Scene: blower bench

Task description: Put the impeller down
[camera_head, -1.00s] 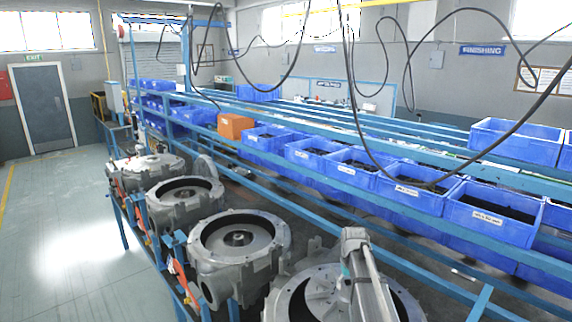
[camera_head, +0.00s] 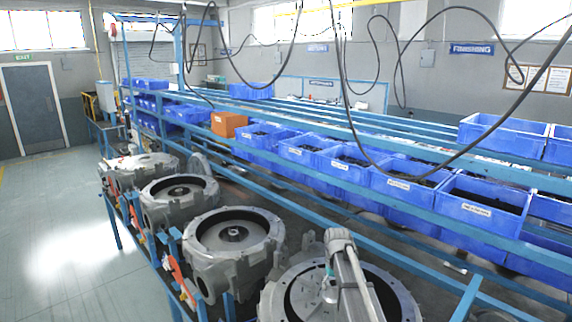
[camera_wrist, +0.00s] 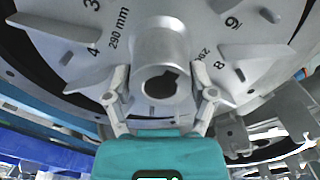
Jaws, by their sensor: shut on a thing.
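The impeller (camera_wrist: 245,50) is a pale grey bladed disc with a central hub (camera_wrist: 160,50), and it fills the upper part of the wrist view. Numbers and "290 mm" are printed on it. My gripper (camera_wrist: 159,78) has one finger on each side of the hub and is shut on it. In the head view the impeller (camera_head: 310,292) shows beside my arm, within the round opening of the nearest grey blower housing (camera_head: 405,298). My fingers are hidden there behind the arm. I cannot tell whether the impeller touches the housing's inside.
Several more open grey housings, such as this one (camera_head: 262,258), stand in a row to the left on a blue frame. Blue bins (camera_head: 480,212) and an orange bin (camera_head: 228,124) line the rack behind. Black cables (camera_head: 345,70) hang overhead. The floor (camera_head: 60,235) at left is clear.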

